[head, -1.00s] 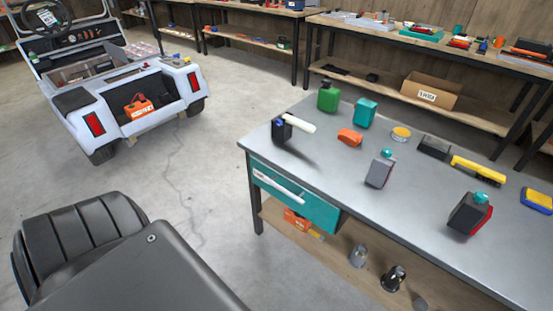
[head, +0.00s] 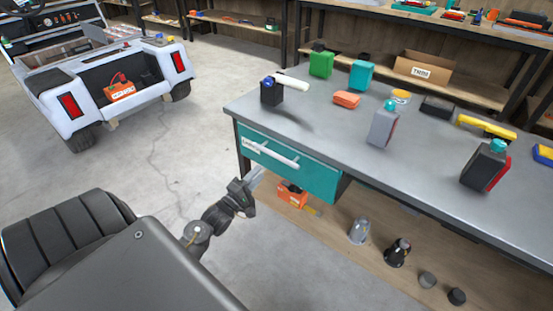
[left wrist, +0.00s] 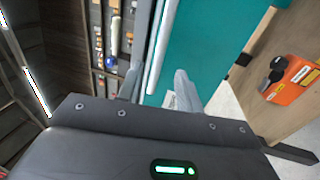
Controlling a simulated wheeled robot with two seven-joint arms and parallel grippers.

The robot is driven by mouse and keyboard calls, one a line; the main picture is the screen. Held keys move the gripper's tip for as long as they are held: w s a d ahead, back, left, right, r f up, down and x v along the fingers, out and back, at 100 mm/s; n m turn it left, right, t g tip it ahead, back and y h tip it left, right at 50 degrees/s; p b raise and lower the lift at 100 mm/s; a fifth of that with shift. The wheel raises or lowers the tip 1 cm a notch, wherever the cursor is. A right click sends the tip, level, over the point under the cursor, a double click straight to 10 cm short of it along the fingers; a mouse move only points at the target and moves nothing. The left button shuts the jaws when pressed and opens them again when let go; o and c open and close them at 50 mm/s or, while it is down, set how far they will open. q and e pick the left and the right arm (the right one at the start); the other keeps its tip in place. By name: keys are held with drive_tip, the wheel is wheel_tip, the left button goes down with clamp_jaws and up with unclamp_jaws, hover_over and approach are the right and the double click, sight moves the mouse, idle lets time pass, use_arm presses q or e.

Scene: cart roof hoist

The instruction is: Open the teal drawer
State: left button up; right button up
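The teal drawer (head: 313,179) sits under the near left corner of the grey workbench and looks closed. Its front carries a long white bar handle (head: 268,151) and a small label. My left gripper (head: 258,174) is just below and in front of the drawer front, pointing toward it. In the left wrist view the gripper's two fingers (left wrist: 156,88) are spread apart. The teal front (left wrist: 215,42) and white handle (left wrist: 161,45) lie ahead, with the handle lined up between the fingers; contact cannot be told. My right gripper is not in view.
The workbench top (head: 335,125) holds bottles, a brush and tins. Its lower shelf (head: 335,235) holds an orange tool (head: 292,195) and several cups. A white cart (head: 110,90) stands at the left. Open concrete floor lies between cart and bench.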

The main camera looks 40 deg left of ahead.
sight(275, 154)
use_arm(q)
drive_tip(key=w, duration=0.3)
drive_tip(key=w+r, duration=0.1)
drive_tip(key=w, duration=0.3)
drive_tip(key=w+r, duration=0.1)
drive_tip(key=w, duration=0.2)
drive_tip(key=shift+w+a, duration=0.1)
drive_tip(key=shift+w, duration=0.2)
drive_tip(key=shift+c, duration=0.2)
clamp_jaws()
